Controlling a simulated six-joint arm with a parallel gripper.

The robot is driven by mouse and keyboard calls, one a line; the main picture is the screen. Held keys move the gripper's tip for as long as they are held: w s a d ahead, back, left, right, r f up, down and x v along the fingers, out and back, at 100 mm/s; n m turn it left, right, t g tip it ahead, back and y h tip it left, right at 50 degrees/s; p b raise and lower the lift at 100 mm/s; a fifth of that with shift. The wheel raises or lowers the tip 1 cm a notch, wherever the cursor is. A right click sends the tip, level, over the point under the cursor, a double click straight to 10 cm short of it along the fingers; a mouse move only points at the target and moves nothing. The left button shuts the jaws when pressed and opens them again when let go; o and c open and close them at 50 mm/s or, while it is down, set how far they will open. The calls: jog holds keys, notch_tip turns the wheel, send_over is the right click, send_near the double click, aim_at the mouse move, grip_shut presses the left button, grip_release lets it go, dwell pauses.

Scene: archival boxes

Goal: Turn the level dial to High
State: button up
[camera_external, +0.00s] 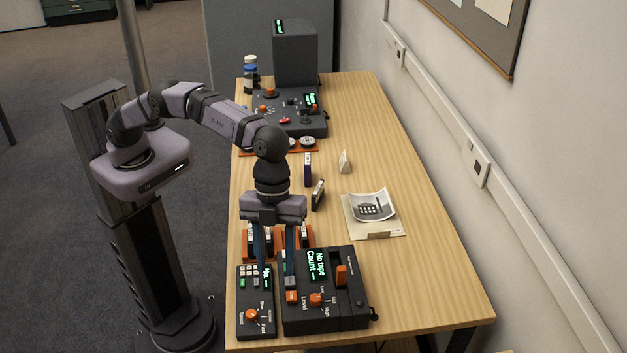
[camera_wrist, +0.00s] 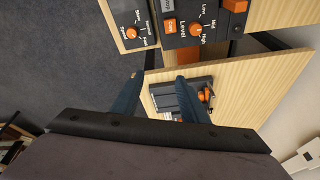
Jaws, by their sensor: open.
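The level dial (camera_external: 316,299) is an orange knob on the front of a dark machine (camera_external: 350,310) whose green display reads "No tape Count". Its labels Low, Mid and High show in the wrist view, around the same dial (camera_wrist: 196,29); I cannot tell surely which label it points at. My gripper (camera_external: 276,262) points down with two blue fingers apart and nothing seen between them.
A smaller dark unit with an orange speed dial (camera_external: 251,314) stands close left of the machine. An orange copy button (camera_wrist: 169,26) is beside the level dial. An orange rack (camera_external: 250,245) is behind.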

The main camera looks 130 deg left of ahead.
aim_at(314, 296)
jog(key=w+a+f+n+t+y, duration=0.1)
jog(key=a+f+n, duration=0.5)
jog(key=n, duration=0.9)
jog(key=f+t+y, duration=0.1)
jog(key=y, duration=0.1)
jog(key=shift+w+f+t+y, duration=0.15)
jog(key=shift+w+t+y, duration=0.15)
jog(key=shift+w, duration=0.05)
jog(key=shift+a+f, duration=0.1)
jog(key=shift+p+x, duration=1.45)
jog(key=shift+x, duration=2.1)
grip_shut()
